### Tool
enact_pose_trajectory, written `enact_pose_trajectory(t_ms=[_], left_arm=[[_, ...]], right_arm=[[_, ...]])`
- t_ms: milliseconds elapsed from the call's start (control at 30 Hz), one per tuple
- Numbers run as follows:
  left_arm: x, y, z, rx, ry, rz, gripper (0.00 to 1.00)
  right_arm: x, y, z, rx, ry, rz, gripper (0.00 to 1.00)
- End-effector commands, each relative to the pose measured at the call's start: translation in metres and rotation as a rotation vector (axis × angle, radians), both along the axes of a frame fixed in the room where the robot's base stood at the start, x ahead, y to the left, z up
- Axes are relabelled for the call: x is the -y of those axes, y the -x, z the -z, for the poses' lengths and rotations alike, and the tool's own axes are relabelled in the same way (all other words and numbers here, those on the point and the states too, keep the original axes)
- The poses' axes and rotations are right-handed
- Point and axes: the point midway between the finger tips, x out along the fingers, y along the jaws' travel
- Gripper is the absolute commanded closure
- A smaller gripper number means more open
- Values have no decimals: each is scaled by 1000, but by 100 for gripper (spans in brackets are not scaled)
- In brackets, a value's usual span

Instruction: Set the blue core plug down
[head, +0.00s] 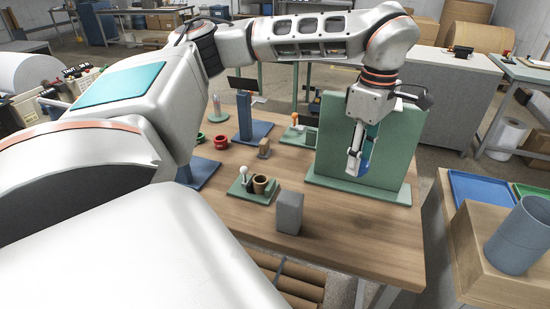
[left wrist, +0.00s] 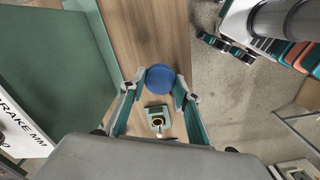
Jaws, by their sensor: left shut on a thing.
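My left gripper (head: 356,168) is shut on the blue core plug (head: 367,158) and holds it in front of a green upright panel (head: 335,130). In the left wrist view the plug (left wrist: 160,77) is a round blue disc between the fingertips of the left gripper (left wrist: 159,87). Wooden table top shows beyond the plug, which looks held above the table; the exact gap cannot be told. My right gripper is not in view.
A wooden table (head: 345,240) bears a grey block (head: 289,212), a small green tray (head: 240,191) with a brown cup (head: 261,184), a red ring-shaped part (head: 221,140) and blue stands. Bare table lies front right. A blue-grey cylinder (head: 518,238) stands on a box beyond the right edge.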

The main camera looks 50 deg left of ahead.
Motion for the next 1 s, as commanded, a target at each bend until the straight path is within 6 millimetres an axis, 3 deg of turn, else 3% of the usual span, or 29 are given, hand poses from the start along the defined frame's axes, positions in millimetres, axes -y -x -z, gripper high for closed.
enact_pose_trajectory(t_ms=[133,233,700,833,1000], left_arm=[[0,0,5,-2,0,0,80],[0,1,21,-5,0,0,80],[0,1,132,-5,0,1,80],[0,1,150,-3,0,1,80],[0,0,160,-1,0,1,80]], right_arm=[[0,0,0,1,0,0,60],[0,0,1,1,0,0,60],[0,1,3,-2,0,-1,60],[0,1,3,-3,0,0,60],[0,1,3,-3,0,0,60]])
